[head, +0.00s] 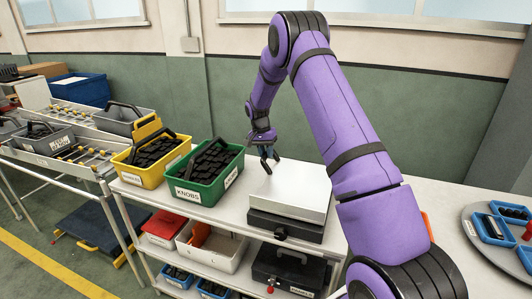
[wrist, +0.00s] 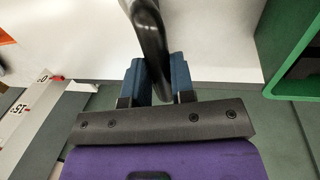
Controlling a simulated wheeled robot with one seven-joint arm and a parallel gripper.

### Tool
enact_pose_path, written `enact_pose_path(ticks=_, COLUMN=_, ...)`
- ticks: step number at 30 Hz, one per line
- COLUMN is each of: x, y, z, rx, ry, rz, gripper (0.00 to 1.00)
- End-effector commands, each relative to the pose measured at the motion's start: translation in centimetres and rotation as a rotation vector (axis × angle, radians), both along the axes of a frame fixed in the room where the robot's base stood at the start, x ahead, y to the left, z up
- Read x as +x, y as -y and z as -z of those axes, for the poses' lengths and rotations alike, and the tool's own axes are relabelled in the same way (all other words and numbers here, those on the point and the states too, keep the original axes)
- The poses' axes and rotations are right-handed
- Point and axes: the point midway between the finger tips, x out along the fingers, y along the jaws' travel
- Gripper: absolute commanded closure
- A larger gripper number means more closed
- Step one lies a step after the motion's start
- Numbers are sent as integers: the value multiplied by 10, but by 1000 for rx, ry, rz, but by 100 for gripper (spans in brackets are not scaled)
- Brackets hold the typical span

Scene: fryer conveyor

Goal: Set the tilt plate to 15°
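The tilt plate (head: 292,190) is a pale silver slab over a dark base (head: 285,228) on the table. It looks about flat. My gripper (head: 266,150) is at its back left corner. In the wrist view, a black curved handle (wrist: 150,35) runs down between the two blue fingers of my gripper (wrist: 157,78). The fingers lie close on both sides of it and look shut on it. A red tip is near the 0. The handle's far end is out of view.
A green bin labelled KNOBS (head: 205,175) stands just left of the plate, with a yellow bin (head: 150,158) beyond it. My arm passes over the table to the plate's right. A round grey tray with blue boxes (head: 490,228) is at far right.

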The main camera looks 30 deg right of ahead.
Motion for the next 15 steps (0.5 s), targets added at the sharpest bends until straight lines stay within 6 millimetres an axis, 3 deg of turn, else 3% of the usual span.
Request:
enact_pose_path(ticks=8, x=-1, y=-2, z=-4, rx=-14, ry=10, rz=-2, gripper=100)
enact_pose_path(ticks=15, x=-8, y=-13, z=-35, rx=-114, ry=86, rz=-6, gripper=100)
